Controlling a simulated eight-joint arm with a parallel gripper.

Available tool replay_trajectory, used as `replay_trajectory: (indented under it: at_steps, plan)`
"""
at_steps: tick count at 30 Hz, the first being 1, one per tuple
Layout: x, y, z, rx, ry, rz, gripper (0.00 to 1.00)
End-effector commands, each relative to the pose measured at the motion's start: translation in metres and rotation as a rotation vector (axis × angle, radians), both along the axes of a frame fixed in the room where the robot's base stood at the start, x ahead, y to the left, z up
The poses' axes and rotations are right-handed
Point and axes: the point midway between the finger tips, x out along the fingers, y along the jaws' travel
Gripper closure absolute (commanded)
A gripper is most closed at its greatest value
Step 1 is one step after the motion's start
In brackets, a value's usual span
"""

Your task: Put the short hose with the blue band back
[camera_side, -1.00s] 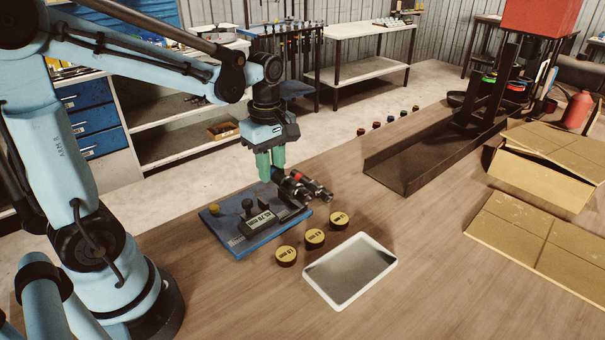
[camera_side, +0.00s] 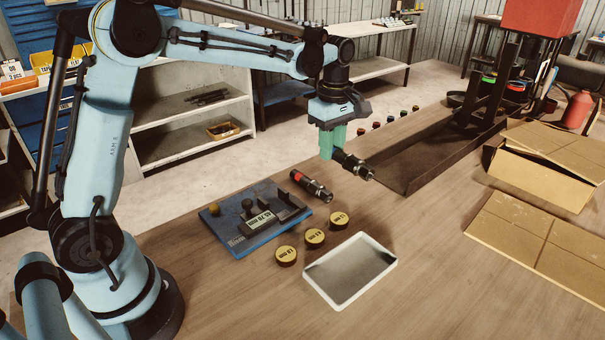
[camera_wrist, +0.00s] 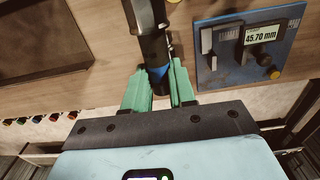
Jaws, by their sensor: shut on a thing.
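My gripper (camera_side: 333,145) has green fingers and is shut on a short black hose (camera_side: 352,164) with metal end fittings. In the wrist view the same hose (camera_wrist: 150,35) points away between the fingers, and its blue band (camera_wrist: 158,76) shows close to the fingertips. In the side view the fingers hide the band. The hose seems to be held above the table, between the blue gauge board and the long dark tray. Another short hose (camera_side: 311,186), with a red band, lies on the table beside the board.
The blue board (camera_side: 240,243) carries a gauge (camera_wrist: 262,33) reading 45.70 mm. Several round yellow-topped pieces (camera_side: 314,237) and a white-rimmed tray (camera_side: 322,288) lie in front. The dark tray (camera_side: 410,180) and several coloured caps (camera_side: 389,119) are to the right and behind.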

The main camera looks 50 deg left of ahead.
Motion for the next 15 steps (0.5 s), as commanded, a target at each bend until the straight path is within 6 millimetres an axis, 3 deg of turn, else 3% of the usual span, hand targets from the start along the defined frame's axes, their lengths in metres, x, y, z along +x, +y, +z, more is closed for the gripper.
replay_trajectory:
  at_steps: [8,15]
  plan:
    - [0.02,0.006,-0.01,0.0,0.0,-0.005,1.0]
    - [0.032,0.049,-0.037,0.0,0.0,-0.001,1.0]
